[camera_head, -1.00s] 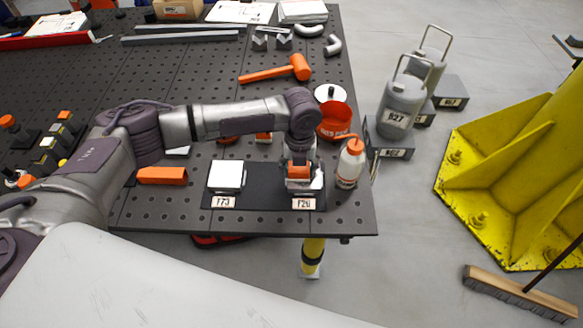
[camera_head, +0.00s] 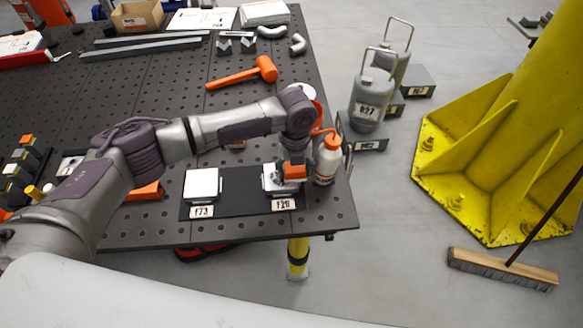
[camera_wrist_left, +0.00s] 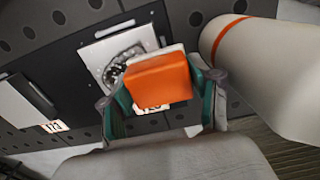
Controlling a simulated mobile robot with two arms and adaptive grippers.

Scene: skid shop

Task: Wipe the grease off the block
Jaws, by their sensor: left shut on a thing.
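My left gripper (camera_head: 293,172) is shut on an orange-backed wiper (camera_wrist_left: 158,80) with a pale edge beneath it. It holds the wiper over the right part of a light block (camera_head: 270,184) on a black mat (camera_head: 236,192). The left wrist view shows dark speckled smears on the block's top (camera_wrist_left: 97,52), left of and partly behind the wiper. I cannot tell whether the wiper touches the block. A second white block (camera_head: 202,184) sits at the left of the mat and looks clean. My right gripper is not in view.
A white bottle with an orange cap (camera_head: 326,162) stands close right of the gripper. An orange mallet (camera_head: 243,74) lies farther back. The perforated table (camera_head: 150,225) ends just right of the bottle. Grey canisters (camera_head: 368,100) stand on the floor beyond.

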